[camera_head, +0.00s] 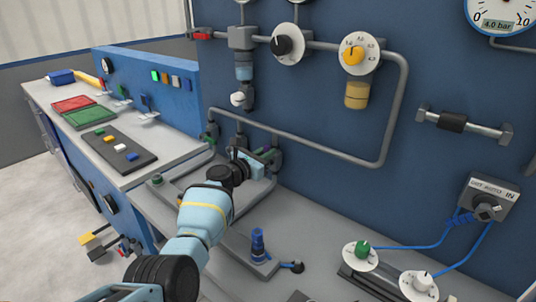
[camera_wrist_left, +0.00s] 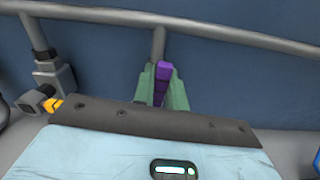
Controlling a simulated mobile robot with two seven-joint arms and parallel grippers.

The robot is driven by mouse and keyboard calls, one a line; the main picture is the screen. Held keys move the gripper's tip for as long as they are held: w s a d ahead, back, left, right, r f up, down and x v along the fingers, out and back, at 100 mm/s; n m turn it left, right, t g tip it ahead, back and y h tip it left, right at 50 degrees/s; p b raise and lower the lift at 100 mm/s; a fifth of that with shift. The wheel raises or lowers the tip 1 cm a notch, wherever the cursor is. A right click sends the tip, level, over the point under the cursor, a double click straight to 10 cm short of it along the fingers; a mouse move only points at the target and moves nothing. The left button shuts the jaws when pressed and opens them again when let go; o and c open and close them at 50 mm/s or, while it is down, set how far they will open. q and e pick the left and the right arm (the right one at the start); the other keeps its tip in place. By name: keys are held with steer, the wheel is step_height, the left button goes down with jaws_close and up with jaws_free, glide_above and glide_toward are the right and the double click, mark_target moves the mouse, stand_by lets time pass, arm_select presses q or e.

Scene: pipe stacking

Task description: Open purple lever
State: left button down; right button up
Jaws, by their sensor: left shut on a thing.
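The purple lever (camera_wrist_left: 162,80) stands upright in the left wrist view, between the two greenish fingers of my left gripper (camera_wrist_left: 161,92). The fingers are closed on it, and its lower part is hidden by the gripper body. In the head view my left arm reaches from the bottom left to the pipe at the foot of the blue wall. There my left gripper (camera_head: 262,160) is small and partly hidden by its own wrist. A little purple shows there, too small to make out clearly. My right gripper is not in view.
A grey pipe (camera_head: 300,143) runs along the wall just behind the gripper. A blue fitting (camera_head: 258,243) stands on the bench to the right of my arm. A yellow-orange part (camera_wrist_left: 54,105) sits left of the gripper in the wrist view. A green knob (camera_head: 362,248) is at the lower right.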

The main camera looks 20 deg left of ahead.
arm_select(q)
steer(key=shift+w+a+n, duration=0.1)
steer(key=shift+a+n, duration=0.15)
steer(key=shift+n, duration=0.35)
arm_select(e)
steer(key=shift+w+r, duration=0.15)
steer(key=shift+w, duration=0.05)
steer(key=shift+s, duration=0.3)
arm_select(q)
steer(key=c, duration=1.4)
jaws_free()
steer(key=shift+c, duration=0.2)
steer(key=shift+s+a+r+p, duration=0.1)
steer(key=shift+s+a+p, duration=0.05)
steer(key=shift+s+p, duration=0.2)
steer(key=p+v, duration=0.3)
steer(key=v, duration=0.4)
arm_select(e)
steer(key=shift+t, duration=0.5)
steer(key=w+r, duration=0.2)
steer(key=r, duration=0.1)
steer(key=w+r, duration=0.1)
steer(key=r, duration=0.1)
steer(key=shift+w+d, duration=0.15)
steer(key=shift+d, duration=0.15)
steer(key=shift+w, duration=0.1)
